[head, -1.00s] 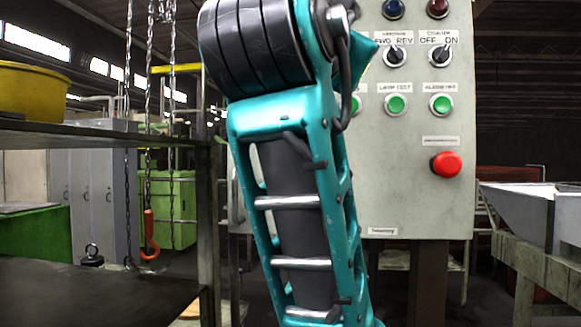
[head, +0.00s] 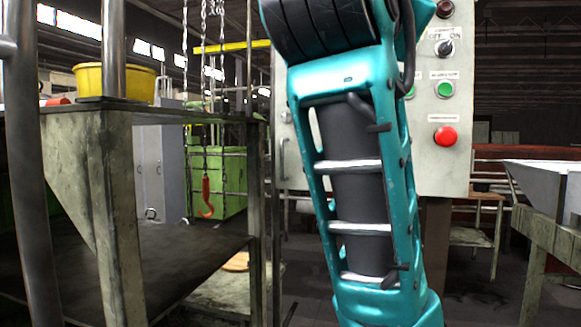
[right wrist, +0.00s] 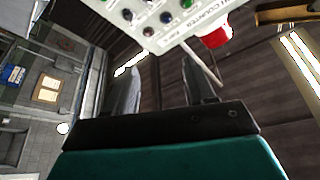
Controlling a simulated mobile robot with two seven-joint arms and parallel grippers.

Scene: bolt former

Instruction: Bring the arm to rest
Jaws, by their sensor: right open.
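My teal arm (head: 349,77) rises upright through the middle of the head view. It stands in front of the control panel (head: 447,173) and hides part of it. Its gripper is out of that view. My right gripper (right wrist: 158,88) shows in the right wrist view with its two dark fingers apart and nothing between them. The control panel also shows beyond the fingers in the right wrist view (right wrist: 143,27), with its red button (right wrist: 215,37) at upper right. My left gripper is in neither view.
A metal shelf (head: 92,190) stands close at left, with a yellow tub (head: 124,82) on top. An orange hook (head: 206,198) hangs from chains behind it. A bench with a pale metal tray (head: 540,178) stands at right. Dark floor (head: 470,290) shows between them.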

